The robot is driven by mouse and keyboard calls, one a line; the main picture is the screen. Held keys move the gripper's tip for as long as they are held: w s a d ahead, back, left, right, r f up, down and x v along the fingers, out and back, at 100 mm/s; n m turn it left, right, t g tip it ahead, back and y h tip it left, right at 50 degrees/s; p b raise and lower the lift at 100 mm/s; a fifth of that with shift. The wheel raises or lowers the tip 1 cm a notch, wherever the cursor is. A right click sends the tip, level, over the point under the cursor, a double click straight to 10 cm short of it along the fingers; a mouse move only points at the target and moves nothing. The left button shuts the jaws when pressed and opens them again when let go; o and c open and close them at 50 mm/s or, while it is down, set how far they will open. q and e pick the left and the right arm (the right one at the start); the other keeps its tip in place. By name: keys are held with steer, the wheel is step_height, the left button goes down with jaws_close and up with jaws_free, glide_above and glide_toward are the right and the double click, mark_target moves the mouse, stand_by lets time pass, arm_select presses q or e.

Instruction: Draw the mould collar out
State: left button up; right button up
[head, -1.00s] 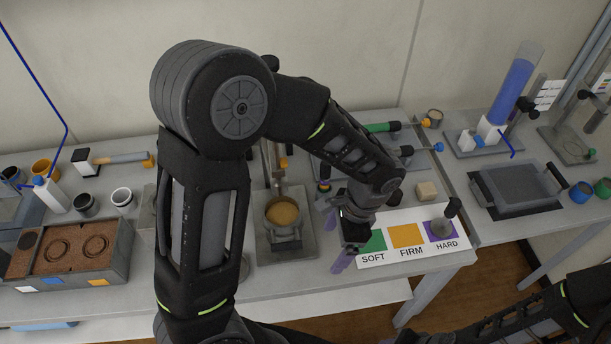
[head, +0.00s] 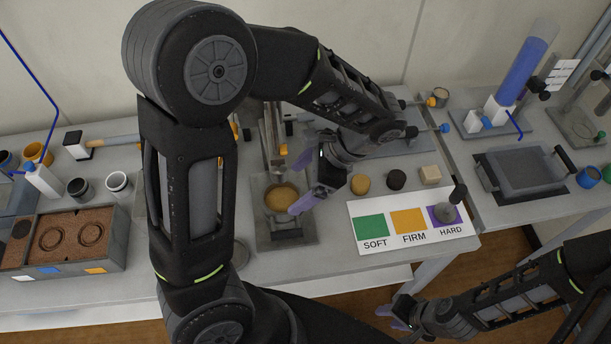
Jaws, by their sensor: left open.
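The mould collar (head: 283,212) appears to be the grey ring around a round, tan soil sample (head: 281,197), on a grey stand plate (head: 272,243) in the middle of the bench. My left gripper (head: 304,170) is open, with purple fingers, just right of the mould. One fingertip overlaps the collar's right edge in this view; I cannot tell whether they touch. Nothing shows between its fingers. My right gripper (head: 392,317) is low at the front, off the bench edge; its jaw gap is unclear.
A soil tray (head: 66,243) stands at left.

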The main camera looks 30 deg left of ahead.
arm_select(q)
steer(key=shift+x, duration=2.7)
steer(key=shift+c, duration=0.4)
steer(key=c, duration=1.5)
steer(key=o, duration=1.3)
steer(key=c, duration=0.9)
steer(key=shift+r+p, duration=0.75)
steer(key=shift+p, duration=0.2)
steer(key=shift+r+p, duration=1.55)
steer(key=shift+r, duration=0.2)
